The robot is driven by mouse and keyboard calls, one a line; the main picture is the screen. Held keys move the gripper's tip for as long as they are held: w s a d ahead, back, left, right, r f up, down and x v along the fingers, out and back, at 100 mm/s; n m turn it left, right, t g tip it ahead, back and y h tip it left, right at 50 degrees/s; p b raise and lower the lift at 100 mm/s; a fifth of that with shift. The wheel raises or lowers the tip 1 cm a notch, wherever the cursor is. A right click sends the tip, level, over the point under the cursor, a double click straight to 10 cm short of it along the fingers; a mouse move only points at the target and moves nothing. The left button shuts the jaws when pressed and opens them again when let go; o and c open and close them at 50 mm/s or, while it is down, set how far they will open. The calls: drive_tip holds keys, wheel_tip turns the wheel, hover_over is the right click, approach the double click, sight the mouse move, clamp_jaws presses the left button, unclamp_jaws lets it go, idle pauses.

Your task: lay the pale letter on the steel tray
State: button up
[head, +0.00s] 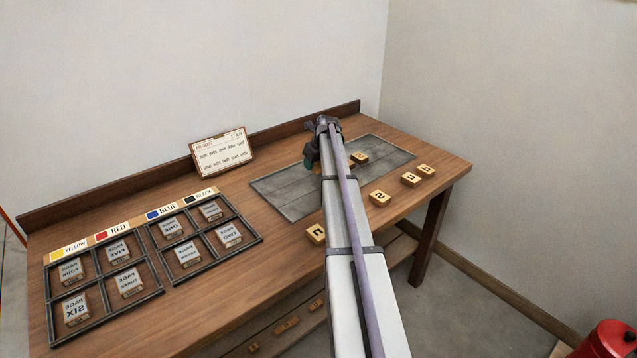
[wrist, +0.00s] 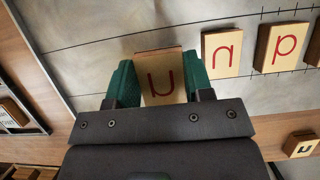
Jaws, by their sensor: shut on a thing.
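The steel tray (head: 283,195) is a flat grey plate on the table; it also fills much of the wrist view (wrist: 85,20). My gripper (head: 312,160) is over its left part. I cannot tell whether this block touches the tray.
Letter blocks with dark letters lie along the front of the table (head: 150,190), including one near the left (head: 316,233) and one right of my arm (head: 380,198). A type case (head: 154,287) with grey blocks stands left. A card (head: 222,153) stands behind. A red can (head: 607,342) is lower right.

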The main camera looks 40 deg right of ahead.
sight(314, 180)
wheel_tip(314, 180, down, 6)
drive_tip(key=b, duration=0.4)
drive_tip(key=shift+r, duration=0.25)
drive_tip(key=shift+r+p, duration=0.35)
drive_tip(key=shift+f+b, duration=0.3)
drive_tip(key=o, duration=0.9)
drive_tip(key=shift+r, duration=0.1)
drive_tip(key=p+v, duration=1.1)
drive_tip(key=v, duration=0.1)
drive_tip(key=shift+r+p, duration=0.2)
drive_tip(key=shift+p, duration=0.15)
